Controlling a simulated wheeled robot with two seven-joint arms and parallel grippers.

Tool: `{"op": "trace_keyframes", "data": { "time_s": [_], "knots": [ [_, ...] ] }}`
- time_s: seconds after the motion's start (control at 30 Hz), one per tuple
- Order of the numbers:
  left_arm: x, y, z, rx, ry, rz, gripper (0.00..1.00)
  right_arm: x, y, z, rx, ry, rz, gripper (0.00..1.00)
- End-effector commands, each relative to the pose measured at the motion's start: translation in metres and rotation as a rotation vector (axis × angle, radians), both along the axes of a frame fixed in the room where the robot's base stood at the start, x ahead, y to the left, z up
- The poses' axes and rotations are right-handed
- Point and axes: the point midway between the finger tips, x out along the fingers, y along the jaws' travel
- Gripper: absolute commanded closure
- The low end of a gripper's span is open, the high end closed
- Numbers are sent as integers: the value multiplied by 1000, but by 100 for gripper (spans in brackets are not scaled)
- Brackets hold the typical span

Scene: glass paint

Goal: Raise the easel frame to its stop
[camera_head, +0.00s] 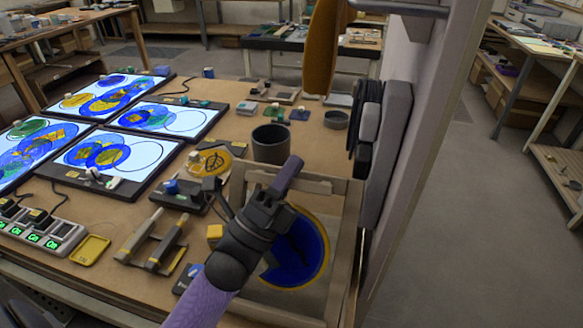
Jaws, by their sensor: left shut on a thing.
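The easel frame (342,245) is a pale wooden frame at the right front of the workbench. A round blue glass piece with a yellow rim (312,250) shows inside it, partly covered by my left arm. My left gripper (287,178) reaches in from the bottom and is shut at the frame's far rail. The fingers hide the place where they hold it. I cannot tell the frame's exact tilt, and no stop can be made out. My right gripper is not in view.
A dark grey cup (270,143) stands just beyond the frame. A tall panel with dark pads (405,110) rises close on the right. Lit panels with painted glass (105,153) fill the left. Brushes on a rest (150,245) and a power strip (40,233) lie in front.

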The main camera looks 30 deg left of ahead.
Motion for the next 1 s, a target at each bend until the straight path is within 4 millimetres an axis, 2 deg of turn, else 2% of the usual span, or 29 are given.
{"op": "trace_keyframes", "data": {
  "time_s": [0.2, 0.23, 0.4, 0.63, 0.73, 1.0],
  "knots": [
    [-1, -1, 1, 0, -3, -3, 100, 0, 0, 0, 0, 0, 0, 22],
    [-1, -1, 1, 0, -3, -3, 78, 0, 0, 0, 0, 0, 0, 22],
    [0, -1, 0, 0, -3, -2, 45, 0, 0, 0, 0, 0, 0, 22],
    [0, 0, 0, 0, -1, -2, 45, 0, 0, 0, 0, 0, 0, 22],
    [-6, 1, -6, -1, 1, 0, 45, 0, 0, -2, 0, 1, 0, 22],
    [-54, 15, -51, -1, 6, 0, 45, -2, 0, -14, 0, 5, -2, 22]
  ]
}}
